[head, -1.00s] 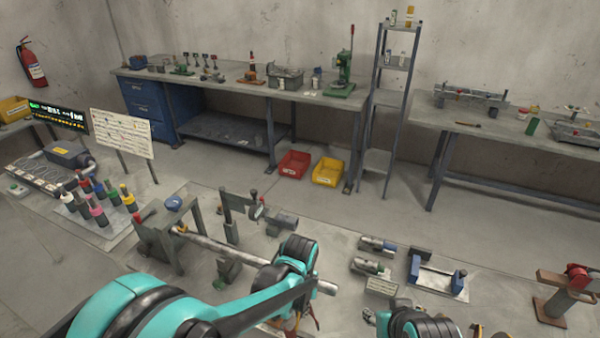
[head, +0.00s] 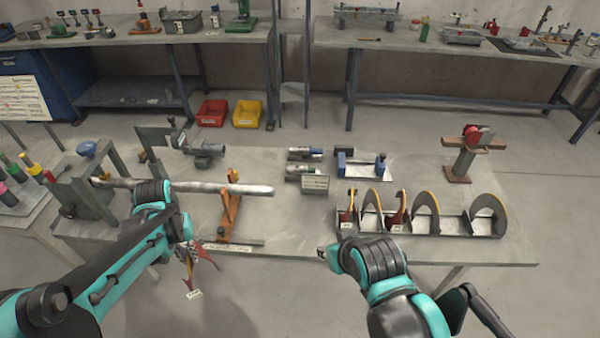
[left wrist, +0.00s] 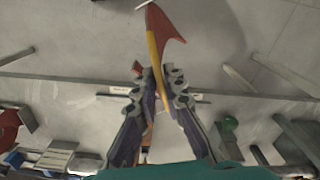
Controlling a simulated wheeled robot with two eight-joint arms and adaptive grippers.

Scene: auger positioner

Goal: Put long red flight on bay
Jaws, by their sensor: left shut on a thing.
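My left gripper (head: 188,256) points down near the table's front edge, shut on a red flight (head: 206,256) with a yellow edge. In the left wrist view the red flight (left wrist: 168,28) sticks out past the closed fingers (left wrist: 157,84). A small white tag hangs below it. I cannot tell if it is the long one. A rack (head: 455,222) at the front right holds two red flights and several grey ones upright. An orange stand (head: 231,214) is behind a labelled rail (head: 225,247). Which part is the bay is unclear. My right gripper (head: 324,254) is mostly hidden, its fingers unclear.
A long shaft (head: 225,188) runs sideways from a grey fixture, just above and behind my left gripper. Two cylinders (head: 305,160) and a blue-ended fixture (head: 360,165) lie mid-table. A red-topped post (head: 470,150) stands at right. The centre of the table is fairly clear.

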